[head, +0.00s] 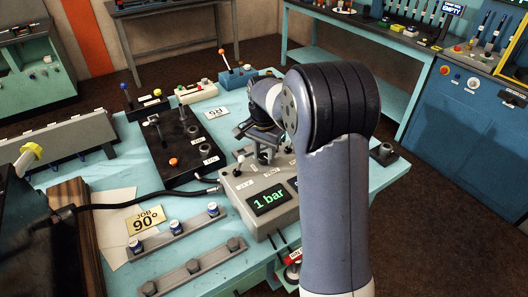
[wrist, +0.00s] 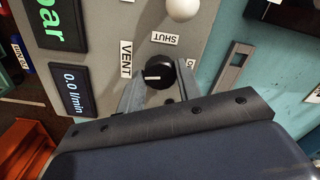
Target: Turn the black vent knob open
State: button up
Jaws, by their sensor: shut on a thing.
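The black vent knob (wrist: 160,70) is on the grey control box, with a white pointer line toward the picture's left in the wrist view. A SHUT label (wrist: 164,39) is above it, the VENT label (wrist: 126,58) is to its left, and another label (wrist: 190,76) on its right is mostly hidden by a finger. My gripper (wrist: 159,80) has one finger on each side of the knob and is shut on it. In the head view my gripper (head: 262,150) is over the back of the control box (head: 232,190), and the knob cannot be made out.
The box's displays read 1 bar (head: 270,199) and 0.0 l/min (wrist: 75,87). A white-tipped lever (wrist: 182,8) stands near the knob. A black valve block (head: 175,135) and a hose (head: 130,204) are to the left. Racks with caps (head: 175,228) lie in front.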

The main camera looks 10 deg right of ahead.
aim_at(264, 156)
jog(key=shift+m, duration=1.1)
jog(key=o, duration=1)
jog(key=shift+c, duration=0.2)
jog(key=shift+r, duration=0.15)
notch_tip(264, 156, up, 11)
jog(key=shift+f+b, duration=0.2)
jog(key=shift+b, duration=0.15)
